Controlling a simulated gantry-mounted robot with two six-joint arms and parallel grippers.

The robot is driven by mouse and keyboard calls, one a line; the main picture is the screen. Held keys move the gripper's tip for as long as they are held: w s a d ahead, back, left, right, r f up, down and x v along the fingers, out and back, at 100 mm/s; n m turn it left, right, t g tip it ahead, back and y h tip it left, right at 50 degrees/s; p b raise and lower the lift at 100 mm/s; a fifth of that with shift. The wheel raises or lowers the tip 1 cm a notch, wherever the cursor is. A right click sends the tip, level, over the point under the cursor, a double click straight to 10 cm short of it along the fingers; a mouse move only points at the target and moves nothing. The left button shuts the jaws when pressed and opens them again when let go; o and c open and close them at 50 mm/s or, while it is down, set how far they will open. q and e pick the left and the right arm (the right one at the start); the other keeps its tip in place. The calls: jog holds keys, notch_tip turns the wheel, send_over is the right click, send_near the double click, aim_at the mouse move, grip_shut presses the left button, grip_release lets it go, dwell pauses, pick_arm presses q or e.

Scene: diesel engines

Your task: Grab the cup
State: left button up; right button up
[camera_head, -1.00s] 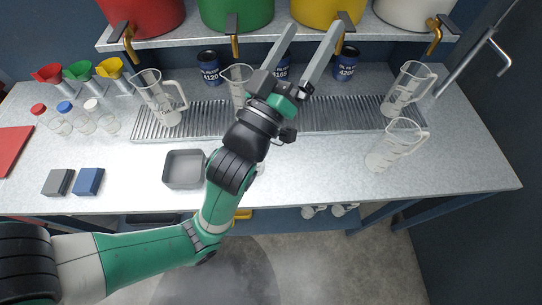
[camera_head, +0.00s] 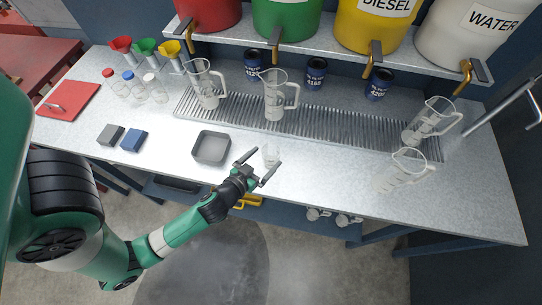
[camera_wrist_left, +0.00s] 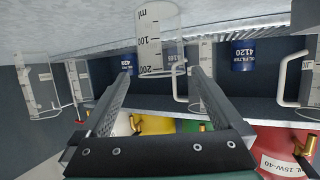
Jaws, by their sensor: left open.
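A small clear measuring cup (camera_head: 271,155) stands on the metal counter near its front edge. My left gripper (camera_head: 258,167) is open just in front of it, its two fingers pointing toward the cup. In the left wrist view the picture is upside down, and the cup (camera_wrist_left: 157,42), with its ml scale, appears just beyond and between the open fingertips (camera_wrist_left: 155,80). I see nothing held between the fingers. My right gripper is not in view.
A grey square tray (camera_head: 211,147) sits left of the cup. Clear jugs stand on the drain grate, one jug (camera_head: 275,100) behind the cup. Another jug (camera_head: 402,172) is at the right.

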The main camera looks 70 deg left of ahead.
aim_at(275, 147)
pick_arm(q)
jog(key=shift+x, duration=1.15)
jog(key=x, duration=0.5)
jog(key=shift+a+r, duration=0.15)
jog(key=c, duration=1.2)
jog(key=shift+c, duration=0.2)
jog(key=shift+r, duration=0.1)
